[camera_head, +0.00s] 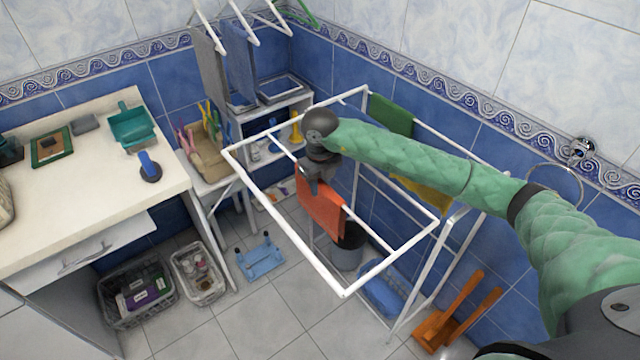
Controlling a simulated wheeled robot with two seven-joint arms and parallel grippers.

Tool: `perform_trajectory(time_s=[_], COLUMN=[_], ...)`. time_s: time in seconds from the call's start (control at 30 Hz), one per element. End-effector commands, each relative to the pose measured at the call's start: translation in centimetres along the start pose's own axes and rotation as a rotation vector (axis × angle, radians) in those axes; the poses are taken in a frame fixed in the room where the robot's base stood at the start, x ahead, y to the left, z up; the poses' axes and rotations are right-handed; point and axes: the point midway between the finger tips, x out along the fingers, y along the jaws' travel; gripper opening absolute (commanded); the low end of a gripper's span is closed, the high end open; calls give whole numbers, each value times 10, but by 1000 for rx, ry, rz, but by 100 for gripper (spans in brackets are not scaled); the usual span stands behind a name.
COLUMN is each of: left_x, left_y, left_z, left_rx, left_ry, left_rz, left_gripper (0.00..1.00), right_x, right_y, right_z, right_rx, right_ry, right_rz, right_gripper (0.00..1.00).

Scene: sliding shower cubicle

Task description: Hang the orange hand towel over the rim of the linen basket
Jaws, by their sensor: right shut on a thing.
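The orange hand towel (318,207) hangs at the middle of the white drying rack, its top edge running along an inner bar. My right gripper (314,184) points down and is shut on the towel's upper edge. I cannot tell whether the towel still rests on the bar. A grey bin with a dark rim (347,251) stands on the floor below and behind the towel; it may be the linen basket. The towel and rack bars partly hide it. My left gripper is out of view.
The white rack frame (285,222) surrounds my right gripper, with green (391,115) and yellow (428,194) cloths on its far side. The counter (85,185) is at left.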

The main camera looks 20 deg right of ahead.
Motion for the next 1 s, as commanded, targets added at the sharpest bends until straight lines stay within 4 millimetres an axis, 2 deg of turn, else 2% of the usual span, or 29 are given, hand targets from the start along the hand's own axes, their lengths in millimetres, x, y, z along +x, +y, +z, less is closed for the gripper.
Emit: perform_trajectory(time_s=[1.0], left_x=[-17], left_y=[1], left_z=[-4], left_rx=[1], left_ry=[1], left_rz=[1], left_gripper=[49], right_x=[-60], right_y=[0], right_z=[0], right_rx=[0], right_ry=[-1], right_rz=[0], right_gripper=[0])
